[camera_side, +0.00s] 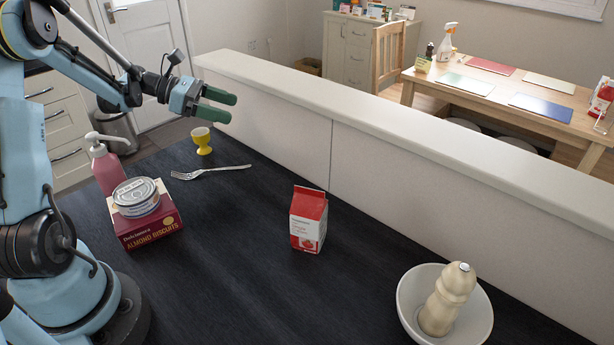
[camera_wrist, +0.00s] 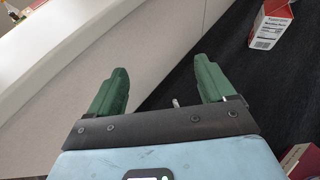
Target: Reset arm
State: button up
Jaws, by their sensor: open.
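My gripper (camera_side: 222,105) has green fingers that are open and empty. In the side view it is held in the air at the upper left, above the yellow egg cup and the fork. In the wrist view its two fingers (camera_wrist: 160,90) stand well apart with nothing between them. The wall and the dark counter show behind them.
On the dark counter (camera_side: 240,290) stand a pink pump bottle (camera_side: 105,168), a tin (camera_side: 137,197) on an almond biscuits box (camera_side: 150,234), a yellow egg cup (camera_side: 202,141), a fork (camera_side: 210,172), a red-and-white carton (camera_side: 308,220), and a white bowl (camera_side: 478,318) holding a pepper mill (camera_side: 446,298). A low wall (camera_side: 400,150) runs behind.

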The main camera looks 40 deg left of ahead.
jog(key=s+d+r+m+g+y, duration=0.1)
jog(key=d+m+g+y, duration=0.1)
jog(key=d+m, duration=0.35)
jog(key=s+d+r+m+g+y, duration=0.1)
jog(key=s+d+m+y, duration=0.1)
jog(key=d+m, duration=0.35)
jog(key=s+d+f+m+y, duration=0.1)
jog(key=s+d+m+y, duration=0.4)
jog(key=m, duration=1.1)
jog(key=s+d, duration=0.3)
jog(key=s, duration=0.1)
jog(key=shift+s+f+t+y, duration=0.2)
jog(key=shift+f+t+y, duration=0.1)
